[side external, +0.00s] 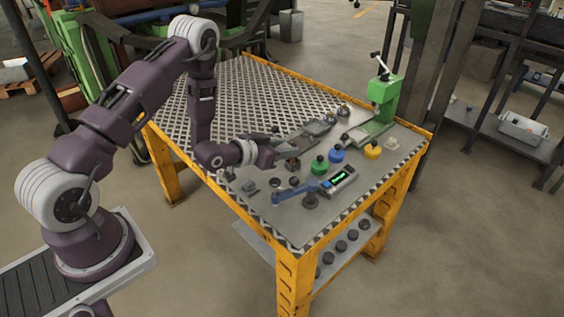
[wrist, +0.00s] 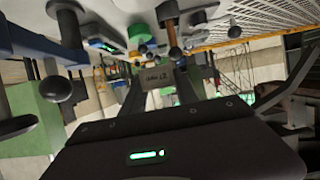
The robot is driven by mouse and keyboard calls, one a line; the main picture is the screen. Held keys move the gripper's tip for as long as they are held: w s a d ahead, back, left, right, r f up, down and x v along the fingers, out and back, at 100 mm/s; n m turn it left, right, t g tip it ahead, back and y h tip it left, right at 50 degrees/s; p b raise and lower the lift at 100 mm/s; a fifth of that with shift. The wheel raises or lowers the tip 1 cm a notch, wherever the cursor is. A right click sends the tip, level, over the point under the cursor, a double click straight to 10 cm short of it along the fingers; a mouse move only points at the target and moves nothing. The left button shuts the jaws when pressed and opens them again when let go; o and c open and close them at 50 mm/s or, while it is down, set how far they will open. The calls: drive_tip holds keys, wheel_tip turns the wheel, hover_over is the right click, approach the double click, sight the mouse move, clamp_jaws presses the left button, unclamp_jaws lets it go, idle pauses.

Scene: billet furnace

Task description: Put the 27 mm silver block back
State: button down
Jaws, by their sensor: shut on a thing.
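The silver block (wrist: 160,77) shows in the middle of the wrist view, with upside-down "27" lettering on its face. It sits between the two dark fingers of my gripper (wrist: 158,88), which is shut on it. In the side view my gripper (side external: 284,146) reaches over the middle of the worktable (side external: 267,205) from the left, low above the small parts. The block is too small and too much hidden by the fingers to make out clearly there. I cannot tell how far it is above the tabletop.
A green-lidded pot (side external: 319,167), a blue one (side external: 336,155) and a yellow one (side external: 372,150) stand right of my gripper. A green press (side external: 383,93) stands at the far corner. A blue-armed stand (side external: 296,192) and a green-display device (side external: 340,180) are nearer. The perforated left top (side external: 235,95) is clear.

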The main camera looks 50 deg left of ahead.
drive_tip(key=s+a+m+h, duration=0.1)
drive_tip(key=a+m+h, duration=0.35)
drive_tip(key=a, duration=0.55)
drive_tip(key=shift+g+h, duration=0.35)
drive_tip(key=shift+g, duration=0.05)
drive_tip(key=f, duration=1)
drive_tip(key=shift+s+a+f, duration=0.1)
drive_tip(key=shift+s+f, duration=0.15)
drive_tip(key=shift+s, duration=0.1)
drive_tip(key=shift+f, duration=0.2)
drive_tip(key=c, duration=0.9)
unclamp_jaws()
